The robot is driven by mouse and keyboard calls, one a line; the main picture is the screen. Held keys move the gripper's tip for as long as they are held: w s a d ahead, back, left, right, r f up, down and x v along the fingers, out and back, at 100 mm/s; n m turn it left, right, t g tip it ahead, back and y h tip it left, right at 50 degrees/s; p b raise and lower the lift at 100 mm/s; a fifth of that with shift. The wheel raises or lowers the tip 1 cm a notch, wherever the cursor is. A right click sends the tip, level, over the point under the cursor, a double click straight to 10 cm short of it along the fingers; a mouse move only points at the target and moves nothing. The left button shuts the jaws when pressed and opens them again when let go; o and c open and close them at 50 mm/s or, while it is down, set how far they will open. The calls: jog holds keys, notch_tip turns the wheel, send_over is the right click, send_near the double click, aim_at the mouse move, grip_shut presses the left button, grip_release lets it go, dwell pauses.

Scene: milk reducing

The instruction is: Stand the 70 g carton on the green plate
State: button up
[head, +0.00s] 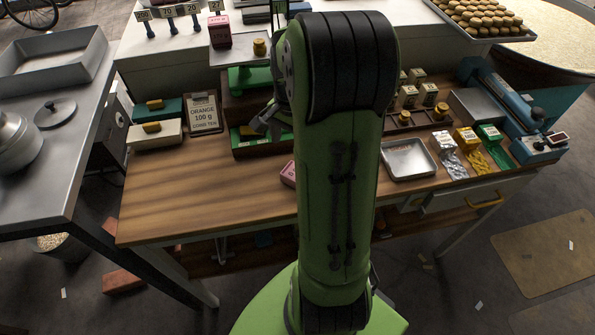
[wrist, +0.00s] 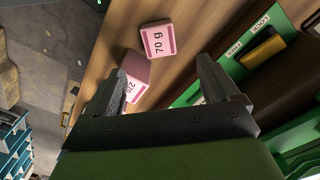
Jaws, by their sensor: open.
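In the wrist view a pink carton marked 70 g (wrist: 160,40) lies on the wooden bench, label towards the camera. A second pink carton (wrist: 135,72), its number partly covered, is close beside it. My gripper (wrist: 162,72) is open and empty. Its left finger overlaps the second carton in the picture; the 70 g carton shows beyond the fingertips. In the head view my gripper (head: 265,124) is left of my arm, above the bench. One pink carton (head: 289,173) shows there, partly hidden by my arm. I cannot tell which surface is the green plate.
A green panel (wrist: 222,62) with LOCK and FREE labels and a yellow slider lies right of the cartons. A metal tray (head: 408,160) stands right. The bench's left front is clear.

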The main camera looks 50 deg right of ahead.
jog(key=b, duration=0.1)
send_over(293, 170)
notch_tip(293, 170, down, 6)
jog(key=shift+f, duration=0.15)
notch_tip(293, 170, down, 6)
jog(key=shift+s+r+b, duration=0.1)
jog(key=shift+r+b, duration=0.05)
jog(key=shift+b, duration=0.3)
jog(key=shift+r, duration=0.1)
jog(key=c, duration=1.2)
